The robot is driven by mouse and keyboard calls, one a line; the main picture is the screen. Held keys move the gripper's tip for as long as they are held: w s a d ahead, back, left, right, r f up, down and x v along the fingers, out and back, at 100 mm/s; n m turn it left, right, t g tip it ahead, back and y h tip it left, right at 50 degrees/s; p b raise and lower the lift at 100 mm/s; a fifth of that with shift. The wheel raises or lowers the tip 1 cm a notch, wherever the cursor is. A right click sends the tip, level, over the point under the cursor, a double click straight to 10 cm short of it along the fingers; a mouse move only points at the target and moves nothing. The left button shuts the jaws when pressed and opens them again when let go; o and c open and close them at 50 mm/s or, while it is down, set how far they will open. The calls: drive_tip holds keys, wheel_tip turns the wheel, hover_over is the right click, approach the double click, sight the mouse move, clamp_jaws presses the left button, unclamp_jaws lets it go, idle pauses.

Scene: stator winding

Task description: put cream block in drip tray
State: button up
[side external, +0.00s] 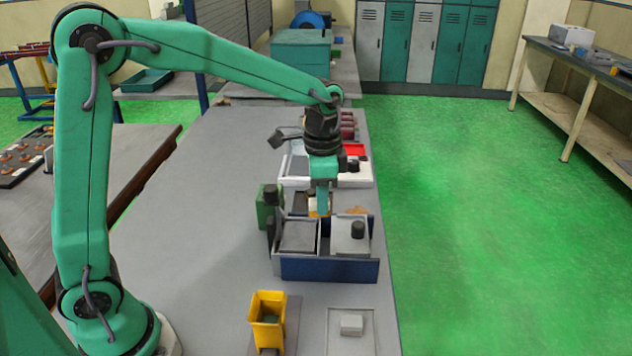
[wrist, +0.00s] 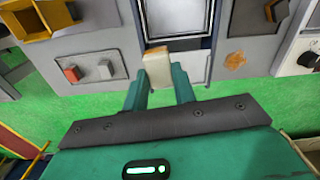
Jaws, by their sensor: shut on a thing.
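My gripper (wrist: 160,75) is shut on a cream block (wrist: 156,66) with a brownish top edge, held between its two teal fingers. In the side view my gripper (side external: 322,210) points down at the back of a blue-walled tray (side external: 325,268) with grey compartments. The block is hard to make out there, mostly hidden by the fingers. The tray's dark blue edge (wrist: 180,44) shows just beyond the block in the wrist view. No tray carries a label, so I cannot tell for certain that this one is the drip tray.
A dark knob-like piece (side external: 358,229) stands in the tray's right compartment. A green box (side external: 269,208) stands at its left. The bench's left is clear.

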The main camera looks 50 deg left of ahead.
drive_tip(key=w+a+f+n, duration=0.1)
drive_tip(key=w+a, duration=0.1)
drive_tip(key=w+a+f, duration=0.1)
drive_tip(key=w+a, duration=0.2)
drive_tip(key=w+a+f+n, duration=0.1)
drive_tip(key=w+a+f, duration=0.1)
drive_tip(key=shift+w+a+n, duration=0.3)
drive_tip(key=shift+w, duration=0.05)
drive_tip(key=w+a+f+n, duration=0.2)
drive_tip(key=w+a+f, duration=0.2)
drive_tip(key=a, duration=0.4)
drive_tip(key=shift+w+a+f, duration=0.4)
drive_tip(key=shift+f, duration=0.05)
drive_tip(key=shift+f, duration=0.1)
drive_tip(key=shift+f, duration=1.9)
drive_tip(key=shift+f, duration=1.35)
drive_tip(key=o, duration=1.2)
